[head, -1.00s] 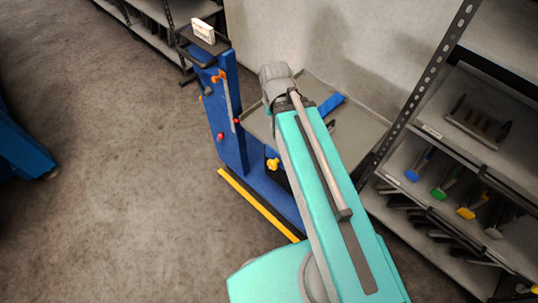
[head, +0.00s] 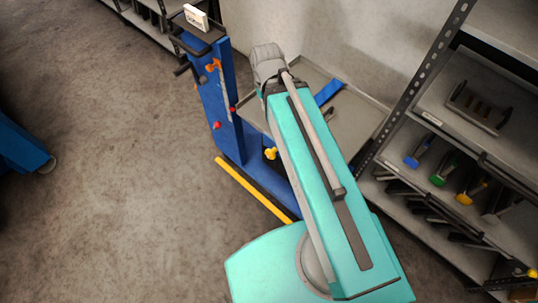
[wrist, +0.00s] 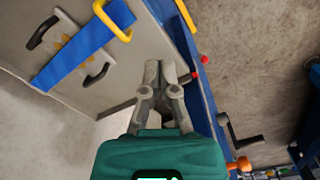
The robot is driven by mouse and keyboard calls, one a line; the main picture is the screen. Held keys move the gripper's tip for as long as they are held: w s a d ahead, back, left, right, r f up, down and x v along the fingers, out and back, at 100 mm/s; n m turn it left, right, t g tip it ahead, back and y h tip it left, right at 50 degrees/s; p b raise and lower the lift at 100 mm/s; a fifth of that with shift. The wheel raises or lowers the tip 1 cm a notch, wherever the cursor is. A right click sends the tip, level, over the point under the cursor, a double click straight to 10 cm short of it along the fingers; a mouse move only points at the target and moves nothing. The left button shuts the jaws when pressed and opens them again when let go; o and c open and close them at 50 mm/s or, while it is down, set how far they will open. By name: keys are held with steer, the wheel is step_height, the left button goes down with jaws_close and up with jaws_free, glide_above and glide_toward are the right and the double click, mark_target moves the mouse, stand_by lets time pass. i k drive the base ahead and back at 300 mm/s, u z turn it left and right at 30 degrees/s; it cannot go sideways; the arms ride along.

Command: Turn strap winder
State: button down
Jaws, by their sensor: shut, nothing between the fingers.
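My gripper (wrist: 160,75) is shut and empty in the wrist view. It is over the edge of the grey platform, close to the blue upright (wrist: 200,90). A dark crank handle (wrist: 243,138), which may be the strap winder, sticks out from the upright to the right of the gripper and apart from it. An orange knob (wrist: 238,165) is below the crank. In the head view a dark crank (head: 184,68) shows on the left side of the blue upright (head: 222,95), by an orange part (head: 213,66). My arm hides the fingers there.
The grey platform (head: 352,125) carries a blue bar (head: 329,92); dark handles (wrist: 98,75) show in the wrist view. Red knobs (wrist: 204,59) and a yellow handle (wrist: 112,20) are near the gripper. Shelving (head: 440,110) stands right. The floor (head: 110,150) left of the cart is clear.

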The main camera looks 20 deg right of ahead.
mark_target(270, 153)
steer(key=z, duration=0.45)
steer(key=k, duration=1.1)
steer(key=u, duration=0.25)
